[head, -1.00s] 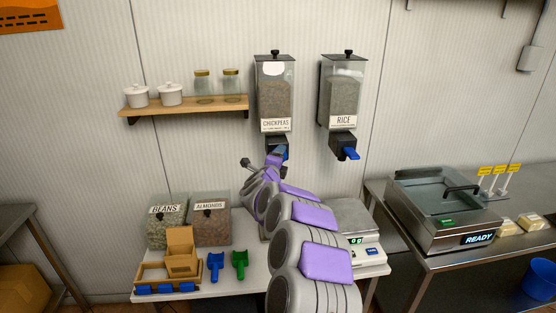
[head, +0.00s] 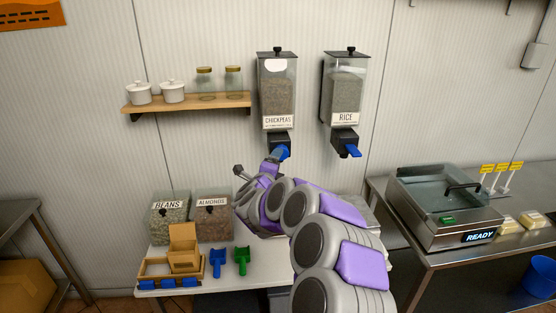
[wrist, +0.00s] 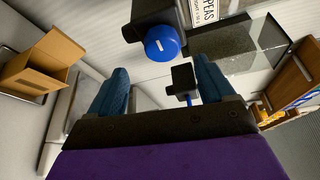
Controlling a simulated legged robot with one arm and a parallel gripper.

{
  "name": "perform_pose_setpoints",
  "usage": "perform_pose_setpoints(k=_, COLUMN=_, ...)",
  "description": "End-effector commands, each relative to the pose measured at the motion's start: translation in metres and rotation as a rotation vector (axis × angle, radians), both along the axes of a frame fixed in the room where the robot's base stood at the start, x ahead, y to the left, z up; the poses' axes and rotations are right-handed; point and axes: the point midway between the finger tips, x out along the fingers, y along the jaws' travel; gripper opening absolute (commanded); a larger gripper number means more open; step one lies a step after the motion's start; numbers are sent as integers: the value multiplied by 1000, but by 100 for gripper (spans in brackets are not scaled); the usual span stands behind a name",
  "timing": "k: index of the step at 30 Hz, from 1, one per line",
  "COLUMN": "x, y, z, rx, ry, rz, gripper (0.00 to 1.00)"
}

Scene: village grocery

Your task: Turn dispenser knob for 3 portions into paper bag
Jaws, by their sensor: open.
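The chickpeas dispenser (head: 277,90) hangs on the wall with a blue knob (head: 286,152) under it. In the wrist view the blue knob (wrist: 162,43) shows ahead of my gripper (wrist: 160,65), roughly centred between the two spread blue fingers. The fingers look apart from the knob, and nothing is between them. In the head view my gripper (head: 275,157) is just below and left of the knob, partly hidden by my arm. An open brown paper container (head: 184,250), which may be the paper bag, stands on the table; a brown open container (wrist: 45,62) shows left in the wrist view.
A rice dispenser (head: 345,95) with its own blue knob (head: 353,150) hangs to the right. Bins of beans (head: 168,222) and almonds (head: 213,222), and blue (head: 218,263) and green (head: 241,261) scoops, are on the table. A sealing machine (head: 445,210) stands right. My arm covers the table's right part.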

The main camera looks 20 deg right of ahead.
Motion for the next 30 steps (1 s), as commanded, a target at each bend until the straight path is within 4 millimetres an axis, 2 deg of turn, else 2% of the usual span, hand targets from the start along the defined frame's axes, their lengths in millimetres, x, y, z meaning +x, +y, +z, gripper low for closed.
perform_pose_setpoints(k=16, x=-65, y=52, z=5, rx=3, ry=2, rz=1, gripper=82)
perform_pose_setpoints(k=21, x=-75, y=59, z=5, rx=3, ry=2, rz=-1, gripper=82)
perform_pose_setpoints(k=30, x=-77, y=61, z=5, rx=1, ry=2, rz=-2, gripper=82)
